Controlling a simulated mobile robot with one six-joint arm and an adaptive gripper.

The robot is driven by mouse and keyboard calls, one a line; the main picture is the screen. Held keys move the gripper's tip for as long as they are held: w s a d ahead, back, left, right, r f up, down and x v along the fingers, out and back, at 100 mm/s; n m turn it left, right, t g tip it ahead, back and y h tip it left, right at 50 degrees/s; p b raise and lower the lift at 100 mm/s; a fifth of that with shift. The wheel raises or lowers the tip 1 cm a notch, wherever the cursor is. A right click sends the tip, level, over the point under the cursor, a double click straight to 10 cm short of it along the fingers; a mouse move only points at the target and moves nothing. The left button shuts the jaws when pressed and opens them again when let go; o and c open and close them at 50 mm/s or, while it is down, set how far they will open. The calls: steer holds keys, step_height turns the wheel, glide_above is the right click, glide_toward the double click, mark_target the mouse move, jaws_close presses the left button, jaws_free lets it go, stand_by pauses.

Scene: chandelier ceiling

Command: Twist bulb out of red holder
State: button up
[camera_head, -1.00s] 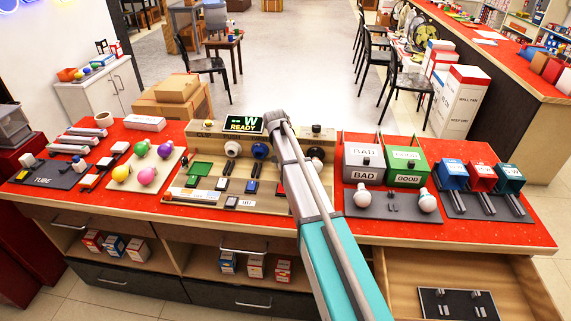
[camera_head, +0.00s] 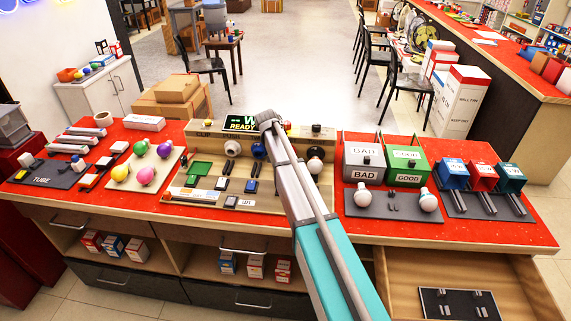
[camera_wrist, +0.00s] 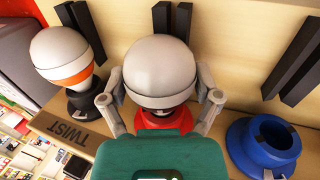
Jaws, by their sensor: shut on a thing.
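A round white bulb (camera_wrist: 160,68) sits in the red holder (camera_wrist: 165,122) in the wrist view. My gripper (camera_wrist: 160,98) is shut on this bulb, one finger on each side of it. The bulb still meets the red holder, though my green gripper body hides the lower part. In the head view my arm covers the red holder and the bulb, and my fingers are hidden there.
An empty blue holder (camera_wrist: 265,147) stands to the right in the wrist view. A white bulb with an orange band (camera_wrist: 62,55) stands at left in a black holder (camera_wrist: 88,97), near the TWIST label. BAD (camera_head: 363,162) and GOOD (camera_head: 406,166) bins stand right of my arm.

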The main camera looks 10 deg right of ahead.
steer(key=shift+h+b, duration=0.5)
steer(key=shift+h, duration=0.3)
stand_by(0.9)
steer(key=shift+s+a, duration=0.2)
steer(key=shift+s, duration=0.35)
steer(key=shift+s+a, duration=0.2)
steer(key=shift+s, duration=0.35)
steer(key=shift+s+a, duration=0.2)
steer(key=shift+s, duration=0.35)
steer(key=shift+r, duration=0.1)
steer(key=shift+r+p, duration=3.9)
steer(key=shift+p, duration=0.2)
